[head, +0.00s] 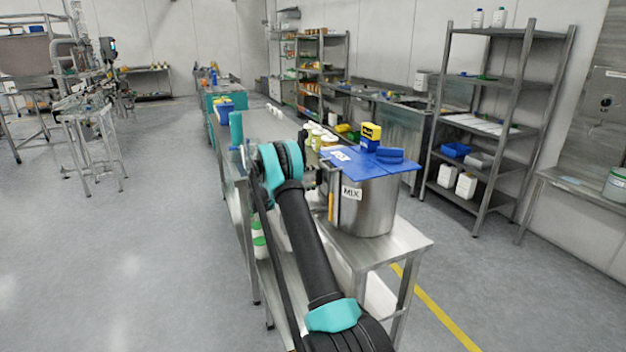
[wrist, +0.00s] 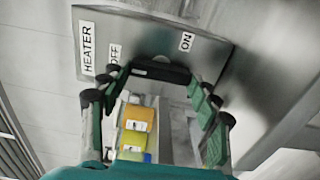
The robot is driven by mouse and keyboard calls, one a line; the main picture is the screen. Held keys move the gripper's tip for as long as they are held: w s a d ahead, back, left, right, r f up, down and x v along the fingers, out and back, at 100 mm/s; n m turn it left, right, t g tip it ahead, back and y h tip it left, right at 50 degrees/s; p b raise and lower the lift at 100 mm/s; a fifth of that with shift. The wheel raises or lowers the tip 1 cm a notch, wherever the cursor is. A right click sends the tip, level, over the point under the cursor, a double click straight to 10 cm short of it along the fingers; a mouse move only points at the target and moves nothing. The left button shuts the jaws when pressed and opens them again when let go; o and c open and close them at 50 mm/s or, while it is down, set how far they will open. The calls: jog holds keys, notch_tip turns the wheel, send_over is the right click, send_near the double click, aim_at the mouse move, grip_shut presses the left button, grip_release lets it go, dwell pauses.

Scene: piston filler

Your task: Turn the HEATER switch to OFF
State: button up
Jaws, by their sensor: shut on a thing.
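In the wrist view a grey metal panel (wrist: 140,42) carries a HEATER label (wrist: 87,48), an OFF label (wrist: 114,54) and an ON label (wrist: 187,41). The black HEATER switch (wrist: 160,71) sits at the panel's lower edge in the picture, between OFF and ON. My gripper (wrist: 160,82) is shut on the switch, with one finger at each side of it. I cannot tell which label the switch points to. In the head view my arm reaches to the left side of the MIX pot, and the switch is hidden there.
The steel MIX pot (head: 372,205) with a blue lid (head: 345,158) stands on a steel table (head: 408,240). A yellow and blue item (head: 370,136) sits on the lid. Yellow containers (wrist: 136,125) show beyond my fingers in the wrist view. Open floor (head: 130,260) lies to the left.

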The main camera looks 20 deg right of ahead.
jog(key=o, duration=1.2)
jog(key=shift+c, duration=0.2)
jog(key=shift+a, duration=0.15)
jog(key=a, duration=1.1)
jog(key=shift+s+a, duration=0.15)
jog(key=shift+a, duration=0.25)
jog(key=shift+a, duration=0.15)
